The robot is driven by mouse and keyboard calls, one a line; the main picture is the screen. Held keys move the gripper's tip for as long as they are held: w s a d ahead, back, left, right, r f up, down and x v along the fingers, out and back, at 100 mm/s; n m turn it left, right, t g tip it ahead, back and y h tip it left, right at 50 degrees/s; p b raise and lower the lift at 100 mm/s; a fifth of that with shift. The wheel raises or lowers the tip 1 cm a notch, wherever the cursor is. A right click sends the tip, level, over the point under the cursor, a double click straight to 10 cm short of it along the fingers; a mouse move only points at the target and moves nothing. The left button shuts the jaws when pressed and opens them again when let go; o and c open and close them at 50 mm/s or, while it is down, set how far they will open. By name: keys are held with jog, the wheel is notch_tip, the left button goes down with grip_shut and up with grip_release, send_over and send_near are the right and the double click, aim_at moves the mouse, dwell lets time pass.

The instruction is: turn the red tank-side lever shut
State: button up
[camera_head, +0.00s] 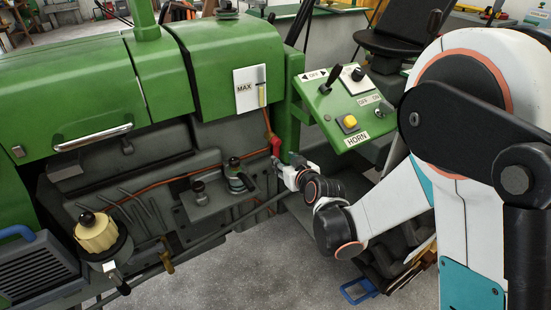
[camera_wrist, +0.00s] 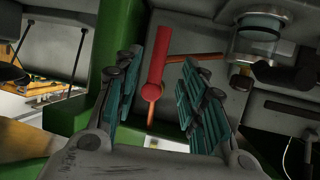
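The red lever (camera_head: 276,146) is on the green tractor's side, below the fuel gauge marked MAX, on an orange fuel line. In the wrist view the red lever (camera_wrist: 155,72) lies between my fingers, its bar pointing up in the picture and its round hub lower down. My gripper (camera_head: 284,168) is right by the lever in the head view, small and partly hidden by its own wrist. In the wrist view my gripper (camera_wrist: 157,88) is open, with teal ribbed fingers on either side of the lever. Gaps show between both fingers and the lever.
A glass filter bowl (camera_head: 236,178) sits just left of the lever, and also shows in the wrist view (camera_wrist: 262,24). The green control panel marked HORN (camera_head: 345,105) stands to the right. A metal rod (camera_head: 215,238) runs below along the tractor. Grey floor is clear in front.

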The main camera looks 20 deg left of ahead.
aim_at(276, 153)
jog(key=b+x, duration=0.2)
jog(key=x, duration=0.7)
jog(key=shift+c, duration=0.3)
jog(key=shift+s, duration=0.1)
grip_shut()
